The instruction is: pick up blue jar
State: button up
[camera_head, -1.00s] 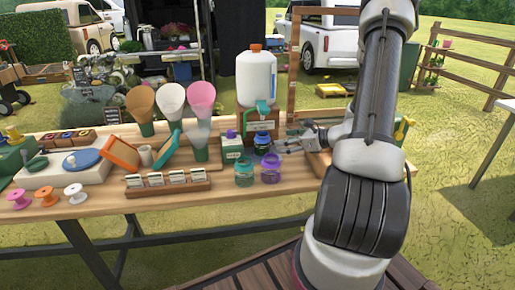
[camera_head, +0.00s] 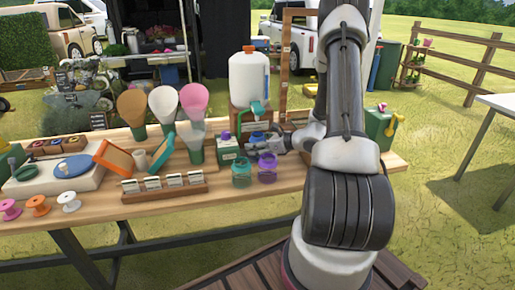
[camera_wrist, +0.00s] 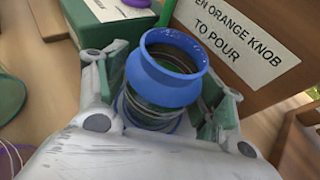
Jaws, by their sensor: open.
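The blue jar (camera_wrist: 165,75) is an open-topped jar standing between the two fingers of my gripper (camera_wrist: 165,95) in the wrist view. The fingers lie on either side of it, and its lower part is hidden behind the gripper body. In the head view the blue jar (camera_head: 257,137) shows only in small part, behind the teal and purple jars and under the jug's spout. My gripper (camera_head: 265,145) reaches it from the right, and its fingers are small there. The gripper is open around the jar, and I cannot tell whether a finger touches it.
A teal jar (camera_head: 241,173) and a purple jar (camera_head: 267,168) stand close in front. A green box with a purple top (camera_head: 228,150) is just left. A wooden stand with a sign (camera_wrist: 240,40) holds the white jug (camera_head: 249,78) behind. A seed-packet rack (camera_head: 163,188) lies front left.

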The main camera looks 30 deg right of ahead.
jog(key=c, duration=1)
jog(key=shift+r, duration=0.1)
